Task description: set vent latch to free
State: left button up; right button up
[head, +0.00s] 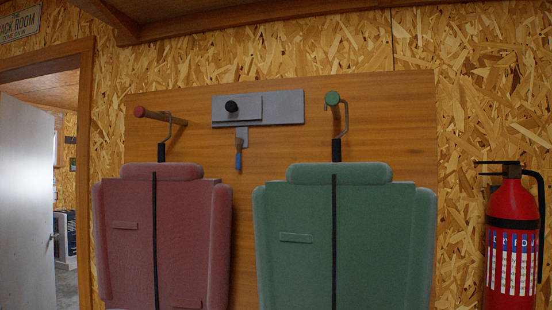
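The vent latch appears to be the grey metal plate (285,107) mounted high on the wooden wall panel. A smaller grey slide plate (252,106) with a round black knob (231,106) sits on its left part. No label on the latch is readable from here. Neither of my grippers is in view.
A red backpack (128,255) and a green backpack (375,250) hang from pegs below and either side of the latch. A red fire extinguisher (512,235) is at right. An open doorway with a white door (27,210) is at left.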

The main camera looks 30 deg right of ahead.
aim_at(238, 157)
jog(key=i+j+z, duration=0.2)
jog(key=z, duration=0.2)
jog(key=i+j+z, duration=0.25)
jog(key=z, duration=0.2)
jog(key=i+j+z, duration=0.15)
jog(key=j+z, duration=0.25)
